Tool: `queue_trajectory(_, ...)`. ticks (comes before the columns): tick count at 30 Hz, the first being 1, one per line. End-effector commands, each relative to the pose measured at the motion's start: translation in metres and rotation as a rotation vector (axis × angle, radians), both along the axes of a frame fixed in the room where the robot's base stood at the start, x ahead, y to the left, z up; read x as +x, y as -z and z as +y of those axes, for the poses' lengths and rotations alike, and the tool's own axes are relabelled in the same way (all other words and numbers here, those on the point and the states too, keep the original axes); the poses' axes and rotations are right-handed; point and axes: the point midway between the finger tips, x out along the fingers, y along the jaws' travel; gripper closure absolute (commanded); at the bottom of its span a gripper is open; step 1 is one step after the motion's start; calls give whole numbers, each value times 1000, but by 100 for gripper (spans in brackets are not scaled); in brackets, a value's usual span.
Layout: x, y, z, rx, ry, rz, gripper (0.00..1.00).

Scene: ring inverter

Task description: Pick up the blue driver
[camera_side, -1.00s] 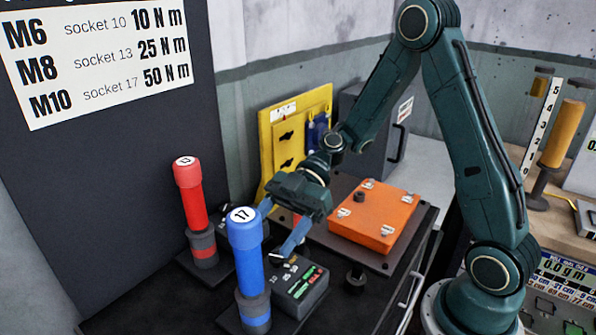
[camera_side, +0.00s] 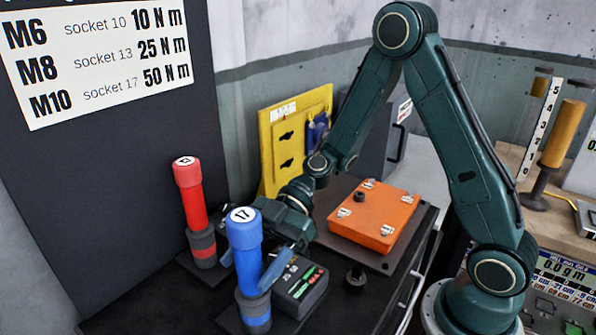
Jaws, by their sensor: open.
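The blue driver (camera_side: 246,250) stands upright in its dark stand at the front left, with a white cap marked 17. My gripper (camera_side: 250,262) is low, right at the blue driver. One light blue finger shows just right of the driver's shaft, and part of the other shows to its left, behind it. The jaws are open around the driver. The driver hides part of the fingers, so I cannot tell whether they touch it.
A red driver (camera_side: 191,205) marked 13 stands behind and left. A dark box with lit displays (camera_side: 301,290) is close on the right. An orange plate (camera_side: 374,217) lies farther right, and a yellow panel (camera_side: 290,140) stands behind.

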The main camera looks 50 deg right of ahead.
Motion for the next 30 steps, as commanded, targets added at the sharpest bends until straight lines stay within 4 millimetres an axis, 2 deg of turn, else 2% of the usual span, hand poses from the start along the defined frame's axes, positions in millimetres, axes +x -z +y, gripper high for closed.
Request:
queue_trajectory(5,0,3,7,0,-1,0,37)
queue_trajectory(19,0,3,8,-1,0,0,37)
queue_trajectory(20,0,3,8,-1,0,0,39)
queue_trajectory(28,0,3,7,-1,0,0,91)
queue_trajectory(30,0,2,8,3,0,-3,91)
